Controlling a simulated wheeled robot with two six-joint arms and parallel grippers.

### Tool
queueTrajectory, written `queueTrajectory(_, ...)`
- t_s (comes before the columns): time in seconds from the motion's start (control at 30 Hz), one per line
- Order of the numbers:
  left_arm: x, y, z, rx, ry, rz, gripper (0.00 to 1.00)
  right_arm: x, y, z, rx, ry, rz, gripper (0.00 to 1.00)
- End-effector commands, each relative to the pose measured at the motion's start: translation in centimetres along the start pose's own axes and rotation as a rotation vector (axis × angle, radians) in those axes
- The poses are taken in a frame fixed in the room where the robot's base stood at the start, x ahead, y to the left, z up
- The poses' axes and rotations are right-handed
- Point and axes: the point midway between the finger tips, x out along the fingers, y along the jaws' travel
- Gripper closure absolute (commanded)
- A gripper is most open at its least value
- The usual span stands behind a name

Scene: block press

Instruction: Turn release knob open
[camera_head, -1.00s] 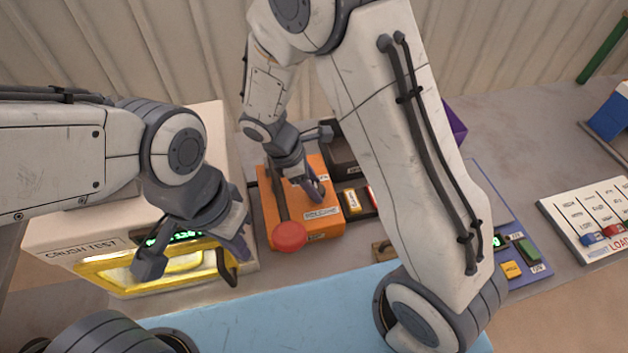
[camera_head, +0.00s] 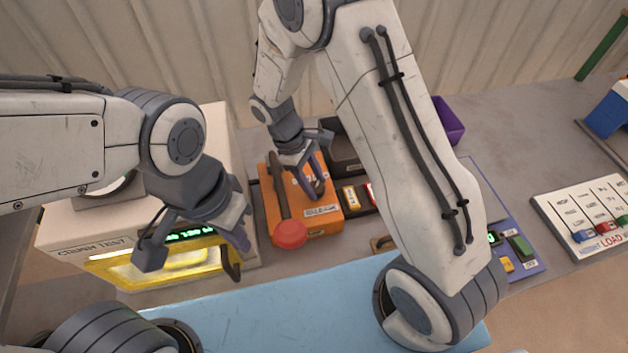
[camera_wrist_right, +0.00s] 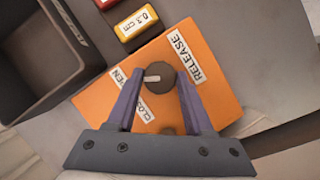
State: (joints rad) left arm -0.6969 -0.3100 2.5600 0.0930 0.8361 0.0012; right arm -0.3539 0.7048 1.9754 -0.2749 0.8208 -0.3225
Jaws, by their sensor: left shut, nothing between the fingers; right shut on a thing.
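The release knob (camera_wrist_right: 160,78) is a dark round knob with a pale pointer mark on the orange release box (camera_wrist_right: 205,85). In the right wrist view the pointer lies toward the left, near the labels OPEN and CLOSE, each partly covered by a finger. My right gripper (camera_wrist_right: 155,90) is shut on the knob from both sides. In the head view the orange box (camera_head: 325,225) carries a lever with a red ball end (camera_head: 290,234), and my right gripper (camera_head: 317,192) is over its top. My left gripper (camera_head: 198,252) is shut and empty, in front of the crush test machine (camera_head: 70,240).
The crush test machine has a yellow-framed lit window (camera_head: 185,262). A dark bin (camera_wrist_right: 40,50) and yellow and red labelled blocks (camera_wrist_right: 135,22) sit beside the orange box. A load board (camera_head: 585,215) lies far right. A blue mat (camera_head: 290,310) in front is clear.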

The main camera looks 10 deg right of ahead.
Motion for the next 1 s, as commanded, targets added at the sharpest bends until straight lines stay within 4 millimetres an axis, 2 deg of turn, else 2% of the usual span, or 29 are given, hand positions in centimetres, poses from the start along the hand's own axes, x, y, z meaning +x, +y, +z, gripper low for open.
queueTrajectory(0.33,0.0,0.0,0.0,0.000,0.000,0.000,1.00,-0.1,0.0,0.0,0.006,0.001,-0.001,1.00)
queueTrajectory(0.37,0.0,0.0,0.0,0.000,0.000,0.000,1.00,-0.1,0.0,0.0,0.006,0.001,-0.001,0.37)
queueTrajectory(0.4,0.0,0.0,0.0,0.000,0.000,0.000,1.00,-0.1,0.0,0.0,0.006,0.001,-0.001,0.22)
queueTrajectory(0.43,0.0,0.0,0.0,0.000,0.000,0.000,1.00,-0.1,0.0,0.0,0.006,0.001,-0.001,0.19)
queueTrajectory(0.77,0.1,0.0,0.0,0.000,0.000,0.000,1.00,-0.2,0.0,0.0,0.004,0.001,0.000,0.19)
queueTrajectory(0.87,0.3,0.0,0.0,0.000,0.000,0.000,1.00,-1.0,0.1,-0.1,0.004,0.004,0.002,0.19)
queueTrajectory(1.0,0.8,-0.1,0.0,0.000,0.000,0.000,1.00,-3.5,0.1,-0.2,0.005,0.007,0.003,0.19)
